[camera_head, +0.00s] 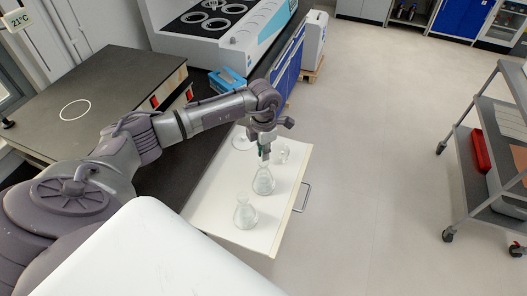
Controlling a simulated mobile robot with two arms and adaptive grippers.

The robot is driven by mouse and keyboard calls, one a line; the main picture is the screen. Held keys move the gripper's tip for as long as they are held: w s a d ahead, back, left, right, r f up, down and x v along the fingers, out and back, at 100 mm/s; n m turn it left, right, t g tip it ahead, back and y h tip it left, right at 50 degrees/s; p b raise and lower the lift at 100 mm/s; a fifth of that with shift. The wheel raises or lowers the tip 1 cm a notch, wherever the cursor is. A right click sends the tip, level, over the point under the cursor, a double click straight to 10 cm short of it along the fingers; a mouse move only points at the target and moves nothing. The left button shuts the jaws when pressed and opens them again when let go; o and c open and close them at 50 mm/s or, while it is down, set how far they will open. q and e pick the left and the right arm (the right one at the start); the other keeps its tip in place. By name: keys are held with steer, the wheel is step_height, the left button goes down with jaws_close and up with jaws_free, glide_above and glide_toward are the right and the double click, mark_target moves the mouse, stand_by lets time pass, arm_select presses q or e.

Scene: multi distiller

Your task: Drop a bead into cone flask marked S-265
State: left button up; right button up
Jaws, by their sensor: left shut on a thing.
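My left gripper (265,153) points down over the open white drawer. It is shut on a small greenish thing (261,149), too small to identify. Directly below the gripper is a clear cone flask (263,183), upright, with its neck close under the fingertips; I cannot tell whether they touch. A second clear cone flask (245,215) stands upright nearer to me in the drawer. No label is legible, so I cannot tell which is S-265. I see no bead. My right gripper is out of view.
The white drawer (222,190) has a handle (303,197) on its right side. More clear glassware (241,140) lies toward its back. A blue box (227,80) sits on the dark counter. A grey cart (487,205) stands far right; the floor between is clear.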

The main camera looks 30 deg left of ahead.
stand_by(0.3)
arm_select(q)
steer(key=o, duration=0.7)
steer(key=shift+r, duration=0.15)
step_height(320, 180, up, 12)
steer(key=shift+f, duration=0.1)
stand_by(0.6)
